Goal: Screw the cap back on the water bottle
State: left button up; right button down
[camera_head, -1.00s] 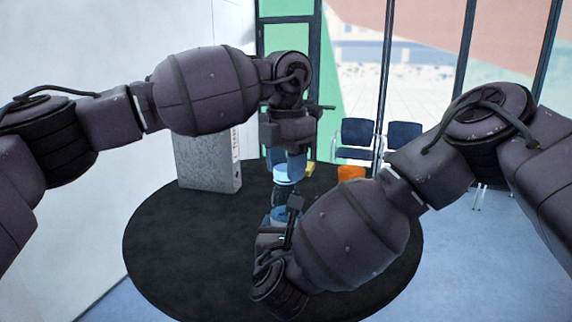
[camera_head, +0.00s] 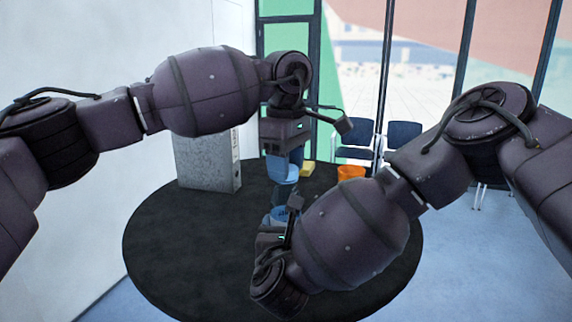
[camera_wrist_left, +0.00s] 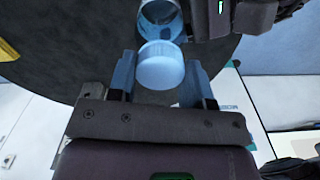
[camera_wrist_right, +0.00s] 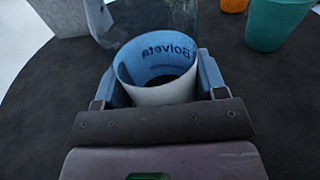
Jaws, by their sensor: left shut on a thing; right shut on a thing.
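The blue cap (camera_head: 288,174) is between the fingers of my left gripper (camera_head: 284,165); the cap shows clearly in the left wrist view (camera_wrist_left: 160,68). My right gripper (camera_head: 279,228) is shut around the water bottle (camera_head: 280,214), lower down. The neck is not clear in the head view.
The round black table (camera_head: 180,250) has free room at left and front. A grey box (camera_head: 205,162) stands at the back left. A teal cup (camera_wrist_right: 277,22) shows in the right wrist view.

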pick_arm(q)
jog(key=o, duration=1.1)
jog(key=shift+r, duration=0.1)
notch_tip(320, 180, up, 12)
pick_arm(e)
jog(key=shift+c, duration=0.5)
grip_release()
jog(key=shift+s, duration=0.1)
